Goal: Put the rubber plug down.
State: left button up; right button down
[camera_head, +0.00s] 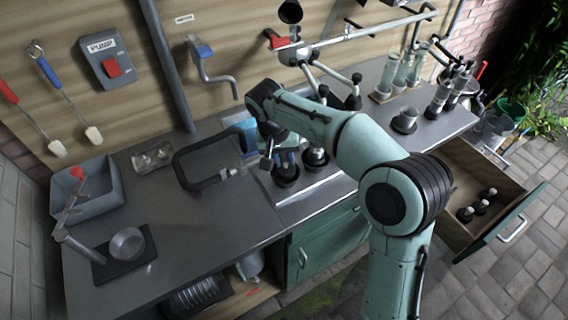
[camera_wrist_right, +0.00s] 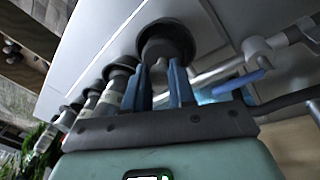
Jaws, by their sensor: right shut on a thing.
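My right gripper (camera_head: 287,160) reaches down over the worktop's middle. In the right wrist view its two blue fingers (camera_wrist_right: 161,88) are shut on a dark, round rubber plug (camera_wrist_right: 168,42) with a wide rim. The plug also shows in the head view (camera_head: 286,181), just below the fingers, over a light grey plate (camera_head: 312,186). I cannot tell whether it touches the plate. The fingers hide part of the plug's narrower end. My left gripper is not in view.
A similar black-based piece (camera_head: 315,158) stands close to the right of the gripper. A grey basin (camera_head: 88,190) and a small stand (camera_head: 125,255) are further left. An open drawer (camera_head: 490,195) sticks out at right.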

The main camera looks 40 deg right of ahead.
jog(key=shift+a+x, duration=0.25)
jog(key=shift+x, duration=0.85)
jog(key=shift+f, duration=0.15)
jog(key=c, duration=0.9)
grip_release()
jog(key=shift+c, duration=0.2)
jog(key=p+v, duration=0.2)
jog(key=v, duration=1)
